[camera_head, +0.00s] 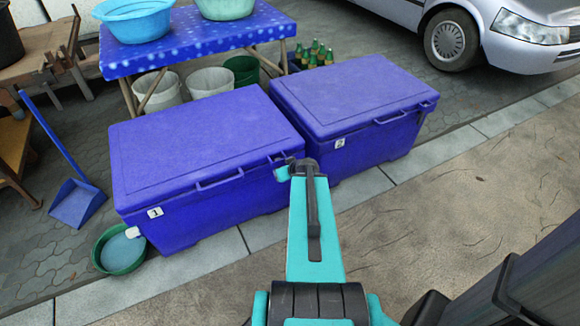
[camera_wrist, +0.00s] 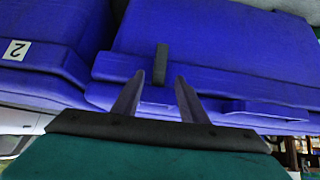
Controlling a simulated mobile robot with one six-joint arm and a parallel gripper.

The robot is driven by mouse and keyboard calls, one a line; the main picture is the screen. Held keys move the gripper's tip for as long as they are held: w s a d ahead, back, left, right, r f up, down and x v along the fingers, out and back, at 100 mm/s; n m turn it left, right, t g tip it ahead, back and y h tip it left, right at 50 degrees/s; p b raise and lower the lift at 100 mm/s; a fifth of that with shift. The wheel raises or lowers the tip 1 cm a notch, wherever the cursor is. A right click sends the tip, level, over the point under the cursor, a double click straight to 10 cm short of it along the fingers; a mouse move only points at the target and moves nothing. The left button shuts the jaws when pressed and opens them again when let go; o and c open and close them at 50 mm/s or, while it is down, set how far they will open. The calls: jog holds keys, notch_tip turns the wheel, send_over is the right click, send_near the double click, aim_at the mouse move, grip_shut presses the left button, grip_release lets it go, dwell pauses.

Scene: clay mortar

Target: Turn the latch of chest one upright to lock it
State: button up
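Chest one (camera_head: 200,140) is a blue chest with a shut lid and a label "1" at the left of its front. In the wrist view, chest one (camera_wrist: 215,50) shows upside down. Its latch (camera_wrist: 161,62) is a short dark bar near the lid edge and looks about square to that edge, so upright. My gripper (camera_wrist: 160,82) is open, with one finger on each side of the latch's line. I cannot tell whether either finger touches it. In the head view, my gripper (camera_head: 292,170) is at the right end of chest one's front, and my arm hides the latch there.
Chest two (camera_head: 350,90) stands close on the right; its label "2" (camera_wrist: 16,50) shows in the wrist view. A handle (camera_wrist: 275,111) sticks out from chest one. A green basin (camera_head: 121,250) lies at its left front corner. The pavement in front is mostly clear.

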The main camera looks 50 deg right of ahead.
jog(key=p+v, duration=0.7)
jog(key=p, duration=0.6)
jog(key=shift+s+r, duration=0.25)
dwell(0.5)
jog(key=shift+p, duration=0.35)
jog(key=shift+a, duration=0.15)
